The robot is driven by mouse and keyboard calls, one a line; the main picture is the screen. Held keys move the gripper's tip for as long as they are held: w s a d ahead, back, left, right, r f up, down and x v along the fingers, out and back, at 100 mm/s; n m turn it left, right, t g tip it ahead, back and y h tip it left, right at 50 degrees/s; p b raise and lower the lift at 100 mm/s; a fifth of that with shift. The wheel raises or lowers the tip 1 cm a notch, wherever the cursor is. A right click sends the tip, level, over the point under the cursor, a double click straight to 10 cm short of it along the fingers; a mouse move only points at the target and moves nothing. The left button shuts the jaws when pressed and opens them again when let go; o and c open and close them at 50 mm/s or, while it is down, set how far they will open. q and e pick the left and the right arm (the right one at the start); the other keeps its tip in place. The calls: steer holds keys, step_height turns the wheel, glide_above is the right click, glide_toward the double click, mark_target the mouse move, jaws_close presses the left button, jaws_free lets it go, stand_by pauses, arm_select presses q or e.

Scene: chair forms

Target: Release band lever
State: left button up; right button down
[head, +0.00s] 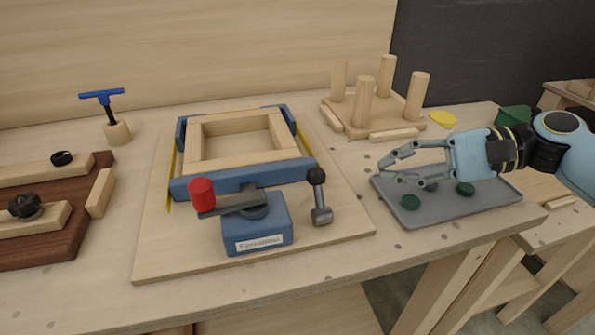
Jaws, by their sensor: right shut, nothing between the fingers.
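A blue clamp block (257,226) with a white label stands at the front of a wooden board. A flat grey lever (235,204) with a red grip (202,193) lies across its top, pointing left. A yellow band (304,151) runs along the sides of a wooden frame (240,160) with blue corner pieces. A short grey handle with a black ball (317,176) stands up right of the block. My right gripper (383,172) is shut and empty, well right of the block, above a grey tray. My left gripper is out of view.
The grey tray (500,196) holds dark green discs. A base with several upright pegs (365,102) stands behind. A dark brown board with clamps (75,235) lies left, near a blue T-handled tool (112,125). The board's front (170,255) is clear.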

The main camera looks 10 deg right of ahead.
mark_target(330, 194)
steer(key=shift+a, duration=0.1)
steer(key=shift+s+d, duration=0.1)
steer(key=shift+d, duration=0.25)
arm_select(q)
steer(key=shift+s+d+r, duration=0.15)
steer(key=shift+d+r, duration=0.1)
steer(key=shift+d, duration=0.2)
arm_select(e)
steer(key=x, duration=1)
steer(key=shift+a, duration=0.15)
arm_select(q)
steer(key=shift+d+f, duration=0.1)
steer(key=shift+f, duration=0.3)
arm_select(e)
steer(key=shift+s+r+n+y, duration=0.15)
steer(key=shift+r+n+y, duration=0.15)
steer(key=shift+n, duration=0.1)
